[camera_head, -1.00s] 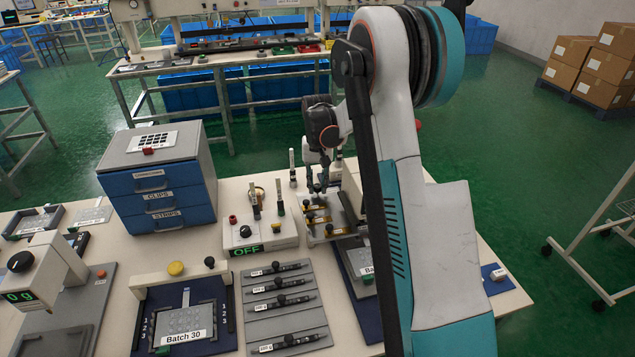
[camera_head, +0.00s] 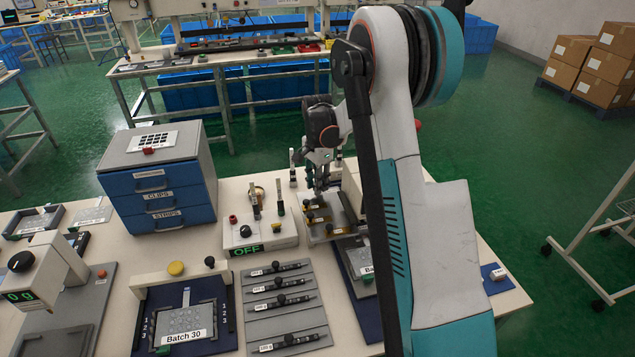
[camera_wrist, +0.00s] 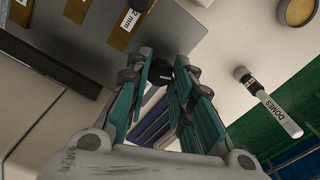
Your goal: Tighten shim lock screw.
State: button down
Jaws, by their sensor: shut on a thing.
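My gripper (camera_head: 320,187) is low over the back of the shim holder (camera_head: 318,236), a grey plate with brass strips and small black knobs. In the wrist view, my gripper (camera_wrist: 172,72) has its teal fingers close together around a small black-ended piece (camera_wrist: 186,72). The fingers hide most of that piece, so its shape is unclear. A brass strip (camera_wrist: 124,22) marked "2 mm" and the plate show at the top of the wrist view. I cannot tell which knob is the shim lock screw.
A stick labelled DOMES (camera_wrist: 277,110) stands close on the right in the wrist view. A control box (camera_head: 268,240) reading OFF is left of the shim holder, with a blue drawer cabinet (camera_head: 165,207) beyond. Black-handled tools lie on a grey rack (camera_head: 262,330) in front.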

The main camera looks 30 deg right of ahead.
jog(key=shift+m, duration=2.3)
jog(key=c, duration=1.4)
grip_release()
notch_tip(320, 180, up, 12)
